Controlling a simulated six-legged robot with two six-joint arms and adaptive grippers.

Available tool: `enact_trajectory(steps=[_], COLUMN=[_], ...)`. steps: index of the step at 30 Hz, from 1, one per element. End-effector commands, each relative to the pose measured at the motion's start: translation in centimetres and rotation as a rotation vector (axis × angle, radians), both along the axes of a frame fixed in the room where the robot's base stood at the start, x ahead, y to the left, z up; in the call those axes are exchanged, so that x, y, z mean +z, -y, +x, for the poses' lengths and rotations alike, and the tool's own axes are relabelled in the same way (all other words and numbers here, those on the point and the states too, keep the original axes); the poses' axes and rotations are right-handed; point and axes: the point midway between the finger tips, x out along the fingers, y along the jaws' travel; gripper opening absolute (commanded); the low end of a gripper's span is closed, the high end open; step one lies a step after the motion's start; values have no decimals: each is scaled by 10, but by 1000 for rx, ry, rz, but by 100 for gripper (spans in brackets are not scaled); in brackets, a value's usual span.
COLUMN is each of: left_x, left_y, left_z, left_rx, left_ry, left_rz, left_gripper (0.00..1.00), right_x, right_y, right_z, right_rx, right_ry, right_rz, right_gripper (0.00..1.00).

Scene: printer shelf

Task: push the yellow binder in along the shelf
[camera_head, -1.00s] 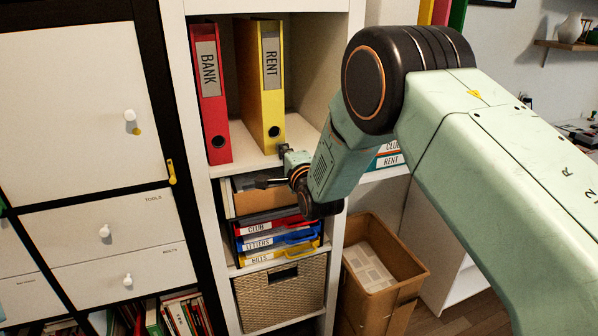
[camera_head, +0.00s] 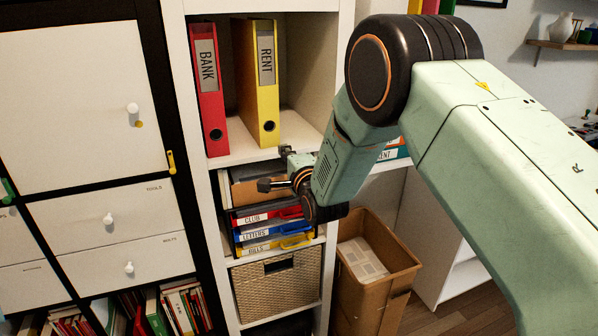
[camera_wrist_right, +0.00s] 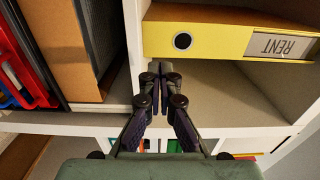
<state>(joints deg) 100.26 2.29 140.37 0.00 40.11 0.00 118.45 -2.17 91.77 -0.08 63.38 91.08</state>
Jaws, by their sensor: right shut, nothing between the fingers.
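The yellow binder (camera_head: 268,100), labelled RENT, stands upright on the upper shelf board, right of the red binder labelled BANK. It also shows sideways in the right wrist view (camera_wrist_right: 205,38). My right gripper (camera_head: 268,184) is shut and empty. In the head view it is at the front of the shelf unit, below the yellow binder and near the board's front edge. In the right wrist view its closed fingertips (camera_wrist_right: 158,70) appear close to the binder's side edge; I cannot tell the depth between them. My left gripper is not in view.
The red binder (camera_head: 209,90) stands to the left. Letter trays (camera_head: 268,232) and a wicker basket (camera_head: 277,287) are below. The shelf board (camera_head: 297,138) is bare right of the yellow binder. A cardboard box (camera_head: 390,262) stands at lower right.

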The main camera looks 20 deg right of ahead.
Motion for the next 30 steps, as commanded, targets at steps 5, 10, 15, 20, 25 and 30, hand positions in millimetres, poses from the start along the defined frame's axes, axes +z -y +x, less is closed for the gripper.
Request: enact_trajectory(steps=[5,10,15,20,25,30], left_x=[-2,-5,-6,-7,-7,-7], left_y=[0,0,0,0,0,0], left_z=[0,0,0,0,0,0], left_rx=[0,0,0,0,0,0], left_ry=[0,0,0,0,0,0], left_rz=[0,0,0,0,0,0], left_gripper=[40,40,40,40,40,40], right_x=[0,-1,0,0,0,-12], right_y=[1,1,2,2,2,3], right_z=[-24,-49,-70,-80,-83,-84], right_rx=[0,0,0,0,0,3], right_ry=[-1,-1,0,0,1,-43], right_rz=[0,0,0,0,-12,-202], right_gripper=[0,0,0,0,0,0])
